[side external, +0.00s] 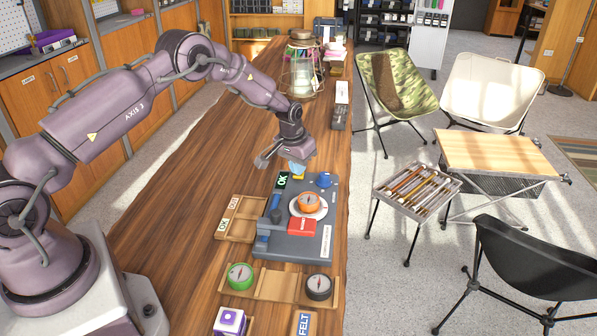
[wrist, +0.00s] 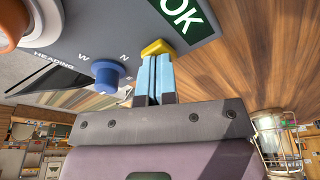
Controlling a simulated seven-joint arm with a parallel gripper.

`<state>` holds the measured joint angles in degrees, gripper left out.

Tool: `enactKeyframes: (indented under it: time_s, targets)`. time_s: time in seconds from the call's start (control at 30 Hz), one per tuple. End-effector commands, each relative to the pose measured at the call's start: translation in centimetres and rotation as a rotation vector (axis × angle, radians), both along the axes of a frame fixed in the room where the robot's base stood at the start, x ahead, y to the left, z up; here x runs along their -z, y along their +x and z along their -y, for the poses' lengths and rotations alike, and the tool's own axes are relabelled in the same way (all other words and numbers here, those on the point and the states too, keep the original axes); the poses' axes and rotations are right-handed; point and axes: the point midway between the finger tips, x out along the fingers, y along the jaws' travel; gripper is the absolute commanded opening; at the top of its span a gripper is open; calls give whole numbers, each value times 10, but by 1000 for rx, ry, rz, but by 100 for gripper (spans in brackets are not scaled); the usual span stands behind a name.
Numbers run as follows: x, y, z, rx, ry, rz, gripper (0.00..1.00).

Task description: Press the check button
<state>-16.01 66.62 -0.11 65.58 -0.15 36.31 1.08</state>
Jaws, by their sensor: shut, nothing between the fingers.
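A grey station (side external: 316,205) lies on the wooden bench. It holds an orange compass (side external: 308,202) on a white disc, a red block (side external: 301,227) with white lettering too small to read, and a blue knob (side external: 324,181). A green OK sign (side external: 282,181) is at its far left corner. None of these parts is clearly labelled as the check button. My gripper (side external: 297,170) is shut and empty above the station's far edge, between the OK sign and the blue knob. In the wrist view its light blue fingers (wrist: 157,75) are together, beside the blue knob (wrist: 107,76).
A wooden tray (side external: 240,218) with OK and other tags sits left of the station. A nearer tray (side external: 283,286) holds a green and a black compass. A caged lantern (side external: 302,70) stands farther back. Chairs and a table are right of the bench.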

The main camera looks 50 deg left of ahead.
Motion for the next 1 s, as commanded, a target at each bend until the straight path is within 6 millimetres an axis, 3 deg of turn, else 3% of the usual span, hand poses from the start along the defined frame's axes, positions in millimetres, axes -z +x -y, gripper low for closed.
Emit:
enactKeyframes:
  time_s: [0.5, 0.83, 1.0]
  targets:
    - [-25, 0, 0, 0, 0, 0, 0]
    - [-27, 0, 0, 0, 0, 0, 0]
    - [-41, 0, 0, 0, 1, 2, 0]
